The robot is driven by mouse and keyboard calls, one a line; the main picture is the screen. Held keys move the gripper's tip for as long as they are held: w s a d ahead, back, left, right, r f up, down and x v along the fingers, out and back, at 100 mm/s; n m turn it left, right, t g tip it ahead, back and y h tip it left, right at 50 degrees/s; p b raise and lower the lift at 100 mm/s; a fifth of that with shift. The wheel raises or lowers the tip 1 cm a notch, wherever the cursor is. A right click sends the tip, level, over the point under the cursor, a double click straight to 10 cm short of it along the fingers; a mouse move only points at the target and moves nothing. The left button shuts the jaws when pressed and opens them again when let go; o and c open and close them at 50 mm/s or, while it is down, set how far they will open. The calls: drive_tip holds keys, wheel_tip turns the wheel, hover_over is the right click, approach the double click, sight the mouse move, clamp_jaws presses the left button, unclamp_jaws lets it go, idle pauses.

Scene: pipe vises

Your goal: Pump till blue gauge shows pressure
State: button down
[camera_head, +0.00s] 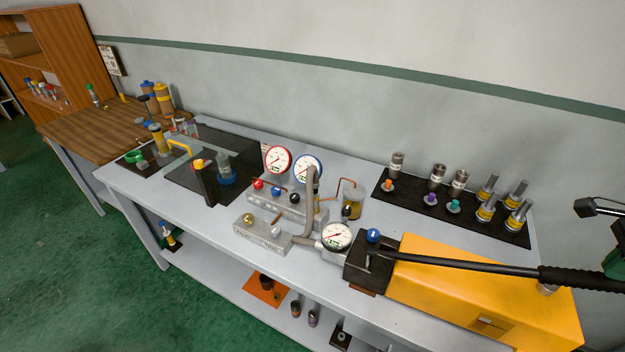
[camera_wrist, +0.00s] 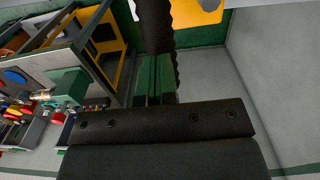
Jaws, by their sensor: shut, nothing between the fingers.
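The blue-rimmed gauge (camera_head: 308,169) stands on the grey valve block, right of a red-rimmed gauge (camera_head: 277,160). Its small needle seems to point to the lower left; I cannot read the value. The yellow hand pump (camera_head: 470,287) lies at the bench's right end, with a black lever (camera_head: 460,262) running right to a ribbed grip (camera_head: 585,279). The grip also shows in the wrist view (camera_wrist: 158,28). My gripper (camera_wrist: 154,80) has green fingers, shut and empty, close to the grip; I cannot tell whether they touch. Part of it shows at the right edge of the head view.
A dark-rimmed gauge (camera_head: 337,236) and a blue knob (camera_head: 373,235) are at the pump's front end. The valve block (camera_head: 285,208) carries red, blue and black knobs. A black mat (camera_head: 400,197) with several metal fittings lies behind the pump. A wall runs behind the bench.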

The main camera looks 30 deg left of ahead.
sight(607, 286)
drive_tip(key=shift+w+d+f+b, duration=0.1)
drive_tip(key=shift+d+f+b, duration=0.15)
drive_tip(key=shift+f+b, duration=0.45)
drive_tip(key=shift+d+f+b, duration=0.2)
drive_tip(key=shift+f+b, duration=0.1)
drive_tip(key=shift+f, duration=0.75)
drive_tip(key=shift+w+d+f+b, duration=0.1)
drive_tip(key=shift+d+f+b, duration=0.15)
drive_tip(key=shift+f+b, duration=0.45)
drive_tip(key=shift+f, duration=0.25)
drive_tip(key=f+b, duration=0.1)
drive_tip(key=f, duration=0.1)
drive_tip(key=d+f+b, duration=0.1)
drive_tip(key=f, duration=0.1)
drive_tip(key=shift+f, duration=0.3)
drive_tip(key=shift+d+f+b, duration=0.2)
drive_tip(key=shift+f+b, duration=1.45)
drive_tip(key=shift+f, duration=0.65)
